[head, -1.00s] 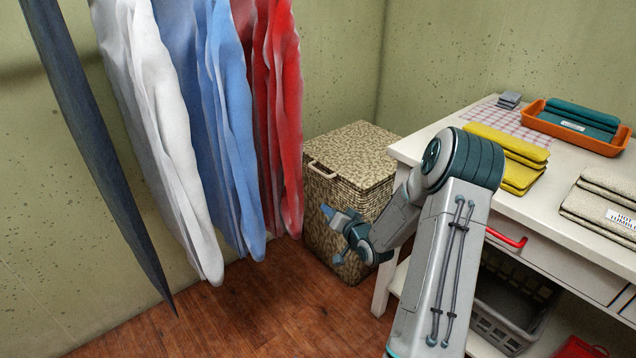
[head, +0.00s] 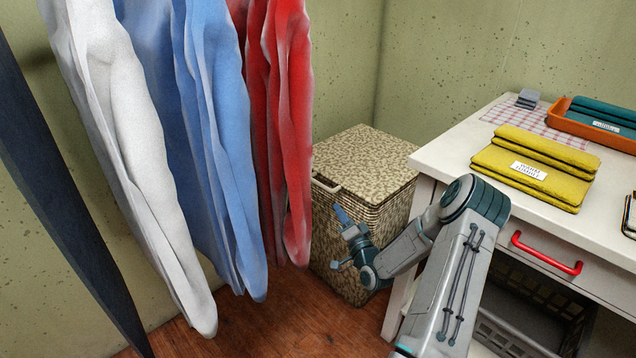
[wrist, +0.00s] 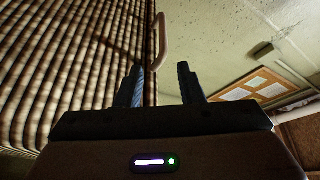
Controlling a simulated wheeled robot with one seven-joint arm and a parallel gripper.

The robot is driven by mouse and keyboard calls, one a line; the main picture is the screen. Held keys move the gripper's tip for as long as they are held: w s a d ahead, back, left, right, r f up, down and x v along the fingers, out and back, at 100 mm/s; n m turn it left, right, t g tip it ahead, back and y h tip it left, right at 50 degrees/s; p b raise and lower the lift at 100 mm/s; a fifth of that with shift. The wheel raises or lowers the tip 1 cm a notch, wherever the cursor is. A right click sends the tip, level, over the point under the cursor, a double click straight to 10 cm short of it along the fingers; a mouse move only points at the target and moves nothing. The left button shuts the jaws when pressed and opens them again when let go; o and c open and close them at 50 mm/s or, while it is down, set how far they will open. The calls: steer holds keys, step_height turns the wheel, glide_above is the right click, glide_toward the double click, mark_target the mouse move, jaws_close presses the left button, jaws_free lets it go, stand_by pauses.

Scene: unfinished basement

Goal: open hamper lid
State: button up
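The hamper (head: 350,240) is a woven, mottled tan box in the corner between the hanging clothes and the table. Its lid (head: 372,160) lies flat and closed on top. A pale handle (head: 326,184) sits at the lid's front left edge; it also shows in the wrist view (wrist: 160,45), beyond the fingertips. My gripper (head: 338,238) is in front of the hamper's front face, below the handle. In the wrist view my gripper (wrist: 162,82) has its two fingers apart with nothing between them, and the ribbed hamper wall (wrist: 70,60) fills the left side.
Red, blue and white clothes (head: 285,130) hang close on the left. A white table (head: 450,160) stands on the right with yellow towels (head: 530,175), an orange tray (head: 600,138) and a red drawer handle (head: 545,255). A dark basket (head: 530,305) sits underneath.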

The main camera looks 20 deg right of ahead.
mark_target(322, 185)
steer(key=b+x, duration=0.1)
steer(key=x, duration=0.3)
steer(key=b+x, duration=0.1)
steer(key=x, duration=0.3)
steer(key=a+x, duration=0.1)
steer(key=x, duration=0.4)
steer(key=shift+b, duration=0.4)
steer(key=shift+r, duration=0.1)
jaws_close()
